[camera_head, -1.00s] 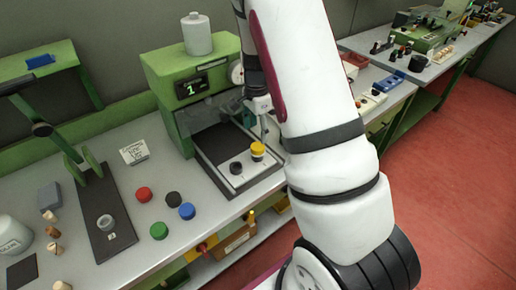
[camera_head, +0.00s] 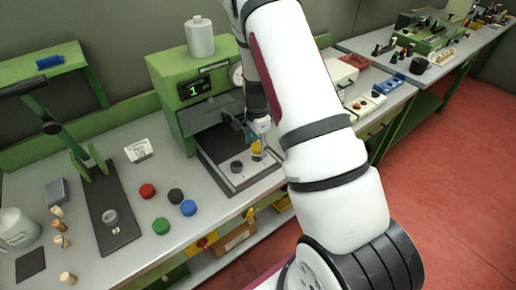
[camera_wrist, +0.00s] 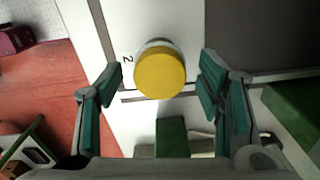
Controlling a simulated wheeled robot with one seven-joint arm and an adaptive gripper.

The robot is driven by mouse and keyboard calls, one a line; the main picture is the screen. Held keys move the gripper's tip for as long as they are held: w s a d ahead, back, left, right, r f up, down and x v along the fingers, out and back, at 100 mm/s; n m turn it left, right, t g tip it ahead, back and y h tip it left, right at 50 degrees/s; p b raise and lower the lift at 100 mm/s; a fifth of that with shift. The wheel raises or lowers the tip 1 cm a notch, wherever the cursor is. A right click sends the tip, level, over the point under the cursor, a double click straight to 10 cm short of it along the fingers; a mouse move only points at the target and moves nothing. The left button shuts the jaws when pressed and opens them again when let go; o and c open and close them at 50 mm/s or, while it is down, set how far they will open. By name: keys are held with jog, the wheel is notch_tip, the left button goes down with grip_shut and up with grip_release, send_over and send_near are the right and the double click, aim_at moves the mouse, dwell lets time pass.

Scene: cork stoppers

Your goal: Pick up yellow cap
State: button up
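The yellow cap (camera_head: 256,147) sits at the right side of the white plate in the green machine's tray. In the wrist view the yellow cap (camera_wrist: 160,73) is round and seen from above, beside a printed "2". My gripper (camera_wrist: 158,85) is open, with one teal-padded finger on each side of the cap and a visible gap to both. In the head view my gripper (camera_head: 254,140) is over the cap and partly hidden by my arm. I cannot tell the exact height between fingertips and cap.
A black cap (camera_head: 237,167) sits on the same plate, left of the yellow one. The green machine (camera_head: 185,95) rises close behind. Red (camera_head: 147,191), green (camera_head: 161,226), blue (camera_head: 188,208) and dark caps lie on the table to the left.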

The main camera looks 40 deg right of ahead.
aim_at(257, 146)
jog(key=c, duration=0.7)
jog(key=shift+c, duration=0.2)
jog(key=shift+r, duration=0.15)
jog(key=shift+r+b, duration=0.55)
jog(key=shift+r, duration=1.1)
jog(key=s+a+r+b, duration=0.1)
jog(key=s, duration=1.5)
jog(key=shift+a+r, duration=0.2)
jog(key=shift+a, duration=0.05)
